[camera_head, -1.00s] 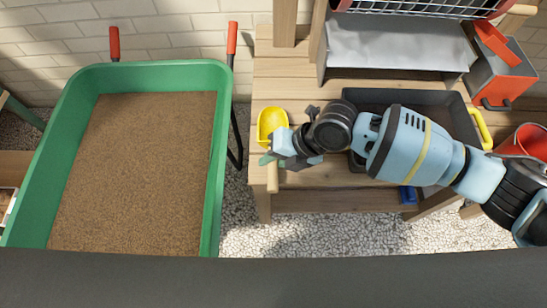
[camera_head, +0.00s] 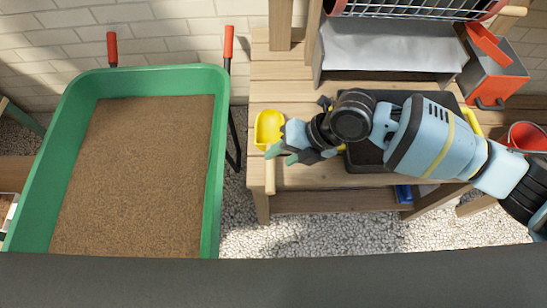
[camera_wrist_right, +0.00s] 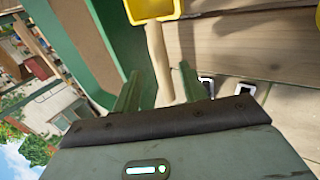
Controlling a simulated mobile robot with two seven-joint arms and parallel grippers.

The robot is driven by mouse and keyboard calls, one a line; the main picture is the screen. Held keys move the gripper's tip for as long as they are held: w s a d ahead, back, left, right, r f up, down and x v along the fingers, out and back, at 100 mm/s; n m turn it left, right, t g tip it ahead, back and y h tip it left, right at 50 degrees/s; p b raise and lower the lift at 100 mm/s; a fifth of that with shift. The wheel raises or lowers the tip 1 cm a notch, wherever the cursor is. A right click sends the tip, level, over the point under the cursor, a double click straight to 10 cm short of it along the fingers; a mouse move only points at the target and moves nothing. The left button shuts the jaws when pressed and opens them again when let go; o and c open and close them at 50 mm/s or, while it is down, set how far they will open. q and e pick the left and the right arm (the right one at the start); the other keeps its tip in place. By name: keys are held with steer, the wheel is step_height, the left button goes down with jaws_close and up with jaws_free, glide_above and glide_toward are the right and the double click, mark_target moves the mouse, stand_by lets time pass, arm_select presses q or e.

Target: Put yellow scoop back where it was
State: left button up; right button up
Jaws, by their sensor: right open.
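The yellow scoop (camera_head: 268,127) lies at the left end of the wooden table, its wooden handle (camera_head: 270,180) pointing toward the table's front edge. In the right wrist view part of the scoop's yellow bowl (camera_wrist_right: 152,8) is at the top, with the handle (camera_wrist_right: 159,62) running down from it. My right gripper (camera_head: 282,154) is beside the handle just below the bowl. Its two fingers (camera_wrist_right: 158,88) are apart, with the handle appearing between them in the wrist view. Contact cannot be told. My left gripper is not in view.
A green wheelbarrow (camera_head: 218,150) full of brown soil stands left of the table. A dark tray (camera_head: 362,160) lies under my right arm, with a yellow-handled item at its right. A red bucket (camera_head: 528,134) and red-grey box (camera_head: 494,76) stand at right.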

steer(key=p+v, duration=0.1)
steer(key=v, duration=0.6)
